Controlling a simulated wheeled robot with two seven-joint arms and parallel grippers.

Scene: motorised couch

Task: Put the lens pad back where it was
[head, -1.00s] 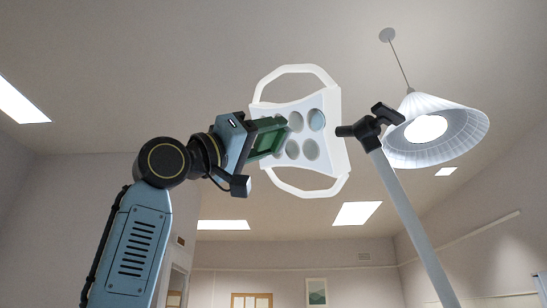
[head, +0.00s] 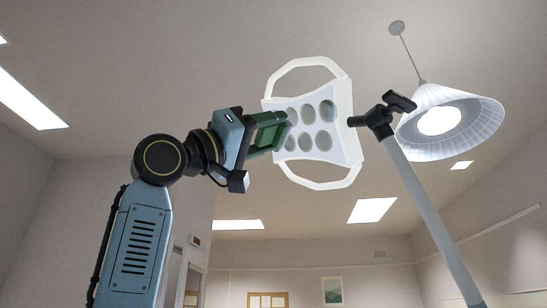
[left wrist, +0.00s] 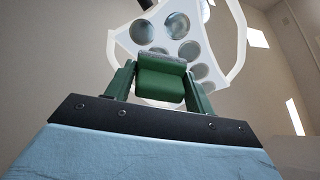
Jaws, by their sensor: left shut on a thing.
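My left gripper (head: 277,131) is raised high, just left of the white lamp head (head: 345,128) with several round lenses. It is shut on a green block with a grey top edge, which I take to be the lens pad (left wrist: 161,84). In the left wrist view the pad sits between the two green fingers, and the lamp head (left wrist: 205,50) shows behind it. In the head view the fingers overlap the lamp's left edge; I cannot tell whether anything touches. My right gripper is not in view.
The lamp head has white loop handles (head: 318,64) above and below. A grey pole (head: 425,205) with a black clamp (head: 380,118) stands at its right. A lit pendant lamp (head: 450,122) hangs farther right. The air below the lamp head is clear.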

